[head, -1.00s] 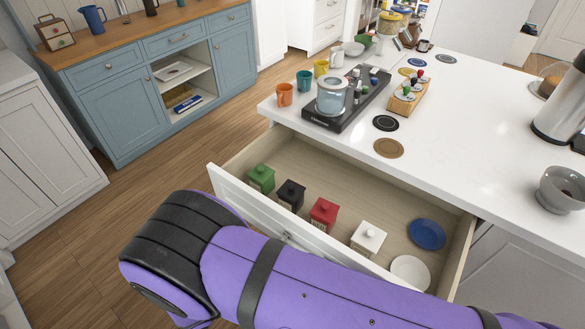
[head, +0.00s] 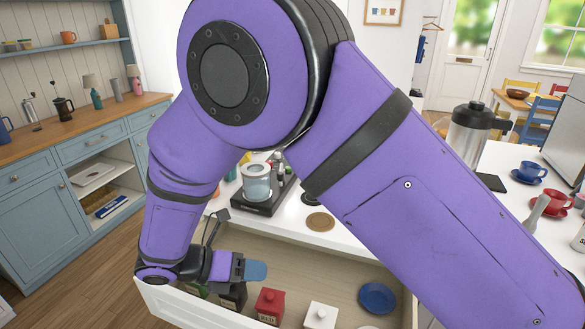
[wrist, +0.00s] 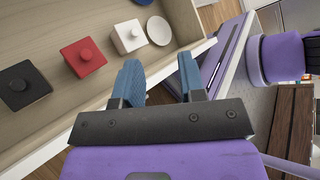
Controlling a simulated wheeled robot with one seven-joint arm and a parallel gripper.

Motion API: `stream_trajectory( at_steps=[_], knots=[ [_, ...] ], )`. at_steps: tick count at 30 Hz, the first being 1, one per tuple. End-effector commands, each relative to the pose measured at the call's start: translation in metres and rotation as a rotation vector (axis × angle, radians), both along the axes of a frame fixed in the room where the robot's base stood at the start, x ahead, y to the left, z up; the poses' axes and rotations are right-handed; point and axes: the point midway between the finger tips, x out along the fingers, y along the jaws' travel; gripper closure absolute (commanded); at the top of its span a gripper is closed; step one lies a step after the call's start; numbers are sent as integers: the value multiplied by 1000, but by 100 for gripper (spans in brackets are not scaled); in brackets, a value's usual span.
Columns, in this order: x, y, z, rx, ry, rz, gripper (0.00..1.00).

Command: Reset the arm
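My purple arm fills the middle of the head view, bent with its elbow high. My gripper (head: 255,270) hangs over the front edge of the open drawer (head: 340,268). In the wrist view my gripper (wrist: 158,85) has its two blue fingers spread apart with nothing between them. Below and beyond the fingers lie the drawer's front edge and the floor side. The gripper touches none of the canisters that I can see.
The drawer holds a black canister (wrist: 24,85), a red canister (wrist: 84,58), a white canister (wrist: 130,36) and a blue plate (head: 377,297). The counter above carries a glass kettle (head: 257,181) and a brown coaster (head: 320,222). A blue cabinet (head: 52,195) stands at left.

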Motion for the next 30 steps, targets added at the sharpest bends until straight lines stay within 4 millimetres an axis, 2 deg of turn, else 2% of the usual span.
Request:
stream_trajectory(
  at_steps=[1, 6, 15, 22, 30],
  knots=[
    [9, -12, 17, 46, -29, -54, 63],
    [28, -51, 63, 190, -132, -239, 63],
    [43, -127, 135, 420, -332, -582, 63],
    [39, -186, 182, 579, -499, -855, 63],
    [19, -251, 226, 750, -706, -1182, 63]
  ],
)
